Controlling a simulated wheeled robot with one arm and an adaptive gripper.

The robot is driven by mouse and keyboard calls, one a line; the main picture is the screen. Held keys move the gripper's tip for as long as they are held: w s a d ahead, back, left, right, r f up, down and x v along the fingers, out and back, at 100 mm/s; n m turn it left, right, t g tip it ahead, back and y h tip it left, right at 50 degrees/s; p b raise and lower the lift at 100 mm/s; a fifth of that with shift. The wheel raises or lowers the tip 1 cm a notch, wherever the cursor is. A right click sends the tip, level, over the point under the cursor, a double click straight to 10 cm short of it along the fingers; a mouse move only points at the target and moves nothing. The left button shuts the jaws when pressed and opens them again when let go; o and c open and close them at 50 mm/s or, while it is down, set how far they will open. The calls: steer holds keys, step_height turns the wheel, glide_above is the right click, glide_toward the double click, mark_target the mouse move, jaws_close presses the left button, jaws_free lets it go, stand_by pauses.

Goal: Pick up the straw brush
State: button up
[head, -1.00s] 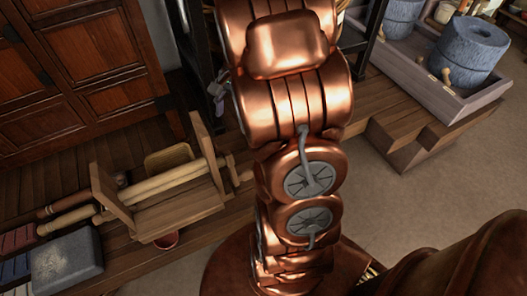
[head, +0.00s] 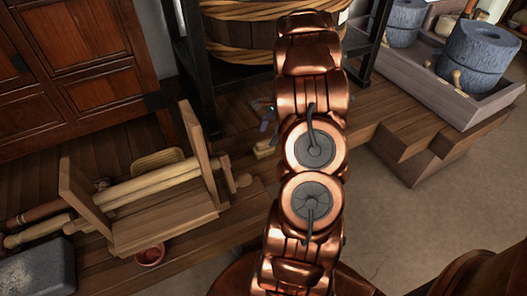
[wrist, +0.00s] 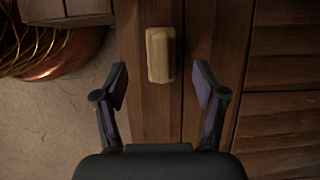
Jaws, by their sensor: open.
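A small tan block-like piece, which looks like the straw brush (head: 265,149), lies on the wooden boards just left of my arm in the head view. My arm partly hides the spot around it. In the wrist view the straw brush (wrist: 160,55) lies lengthwise up the picture, centred between the lines of my two fingers and just beyond their tips. My gripper (wrist: 161,84) is open and empty, with dark, purple-padded fingers on either side. In the head view only a bit of my gripper (head: 268,118) shows, just above the brush.
A wooden roller frame (head: 165,235) stands to the left, with a red bowl (head: 149,255) beside it. A rope-bound tub (head: 245,45) stands behind in a dark frame. A stone quern (head: 478,60) sits in a grey tray (head: 455,98) at right.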

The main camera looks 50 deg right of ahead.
mark_target(261, 144)
steer(key=b+x, duration=0.2)
steer(key=x, duration=0.4)
steer(key=shift+w+a+f, duration=0.15)
steer(key=shift+f, duration=0.05)
steer(key=c, duration=1.2)
steer(key=shift+c, duration=0.2)
steer(key=shift+r, duration=0.1)
step_height(261, 144, up, 3)
steer(key=shift+r+p, duration=0.2)
steer(key=shift+p, duration=0.5)
steer(key=shift+s+r, duration=0.15)
steer(key=shift+s, duration=0.15)
steer(key=s+a+r+p, duration=0.1)
steer(key=s+p, duration=0.1)
steer(key=s, duration=1.3)
steer(key=shift+s+p, duration=0.15)
steer(key=shift+p, duration=0.2)
